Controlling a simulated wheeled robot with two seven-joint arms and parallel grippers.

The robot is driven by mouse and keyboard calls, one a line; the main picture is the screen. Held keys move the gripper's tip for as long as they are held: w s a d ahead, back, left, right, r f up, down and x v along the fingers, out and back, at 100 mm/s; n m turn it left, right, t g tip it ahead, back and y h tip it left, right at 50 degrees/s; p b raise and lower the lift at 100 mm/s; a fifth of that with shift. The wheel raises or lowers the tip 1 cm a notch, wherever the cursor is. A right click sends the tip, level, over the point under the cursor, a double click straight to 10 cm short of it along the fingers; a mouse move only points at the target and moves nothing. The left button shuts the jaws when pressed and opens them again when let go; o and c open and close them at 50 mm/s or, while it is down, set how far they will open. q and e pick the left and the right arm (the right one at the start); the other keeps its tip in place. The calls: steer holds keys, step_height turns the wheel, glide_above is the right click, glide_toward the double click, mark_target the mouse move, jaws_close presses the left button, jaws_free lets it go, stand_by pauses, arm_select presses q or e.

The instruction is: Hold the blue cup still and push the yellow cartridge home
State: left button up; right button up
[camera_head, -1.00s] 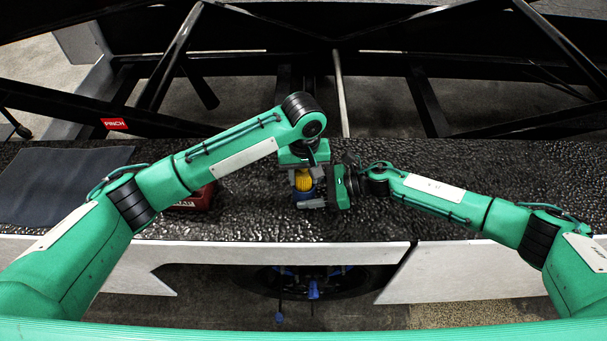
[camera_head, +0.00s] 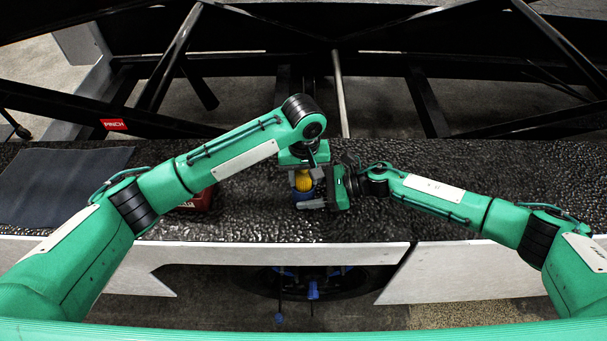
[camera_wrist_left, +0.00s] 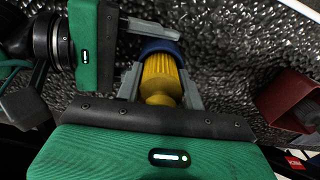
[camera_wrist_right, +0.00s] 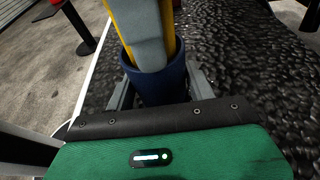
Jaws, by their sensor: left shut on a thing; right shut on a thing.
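The blue cup (camera_wrist_right: 158,84) stands on the black bumpy belt, with my right gripper (camera_wrist_right: 158,92) shut around its sides. The yellow cartridge (camera_wrist_left: 160,78) is ribbed and sits with its lower end inside the cup's mouth. My left gripper (camera_wrist_left: 160,92) is shut on the cartridge from above. In the head view, the cartridge (camera_head: 304,182) shows between the two grippers, above the cup (camera_head: 304,197). The cartridge's lower end is hidden inside the cup, so I cannot tell how deep it sits.
A dark red box (camera_head: 198,199) stands on the belt (camera_head: 450,180) left of the cup, partly behind my left arm. A dark flat mat (camera_head: 60,185) lies at the far left. A pale metal edge (camera_head: 250,252) runs along the belt's front. The belt right of the cup is mostly clear.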

arm_select(q)
steer(key=shift+r, duration=0.1)
stand_by(0.5)
steer(key=o, duration=1.2)
steer(key=shift+o, duration=0.2)
steer(key=shift+r, duration=0.1)
step_height(320, 180, up, 12)
steer(key=shift+f, duration=0.1)
